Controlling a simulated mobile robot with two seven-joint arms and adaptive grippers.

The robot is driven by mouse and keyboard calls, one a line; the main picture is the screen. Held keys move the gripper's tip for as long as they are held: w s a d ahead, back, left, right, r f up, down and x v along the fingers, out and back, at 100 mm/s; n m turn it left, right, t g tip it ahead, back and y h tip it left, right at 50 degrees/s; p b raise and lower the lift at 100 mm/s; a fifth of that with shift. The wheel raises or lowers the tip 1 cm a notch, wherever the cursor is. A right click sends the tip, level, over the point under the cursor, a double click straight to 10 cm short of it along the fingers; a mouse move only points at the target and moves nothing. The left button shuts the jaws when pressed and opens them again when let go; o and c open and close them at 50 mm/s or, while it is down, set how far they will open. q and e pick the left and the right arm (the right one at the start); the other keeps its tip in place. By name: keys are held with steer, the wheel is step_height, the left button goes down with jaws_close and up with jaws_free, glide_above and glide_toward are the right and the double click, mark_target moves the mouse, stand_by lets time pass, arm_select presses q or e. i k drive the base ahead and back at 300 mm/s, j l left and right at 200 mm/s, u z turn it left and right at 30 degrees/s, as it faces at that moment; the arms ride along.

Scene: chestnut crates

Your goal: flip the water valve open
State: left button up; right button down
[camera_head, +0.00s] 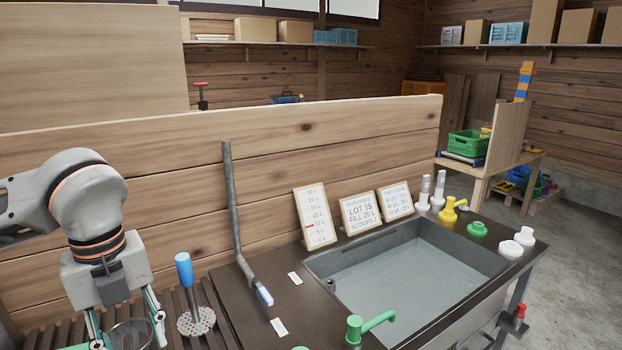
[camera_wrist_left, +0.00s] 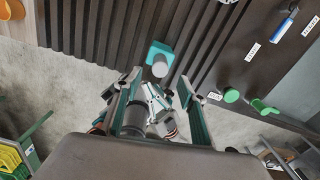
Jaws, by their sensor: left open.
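A grey pipe (camera_head: 233,205) runs down the wooden wall to the counter and ends in a blue-and-white lever (camera_head: 264,295), which also shows at the top right of the left wrist view (camera_wrist_left: 285,27). Which fitting is the water valve is not clear.
A blue-handled masher-like tool (camera_head: 184,272) stands on the slatted rack (camera_head: 218,338) between my left gripper and the lever. Three sign cards (camera_head: 315,217) lean behind the sink (camera_head: 492,280). White labels (camera_head: 278,327) lie on the dark counter. A red-topped fitting (camera_head: 520,312) sits at the right.

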mark_target(255, 282)
steer(key=k+l, duration=0.1)
steer(key=l, duration=0.85)
steer(key=k+l, duration=0.15)
steer(key=l, duration=0.35)
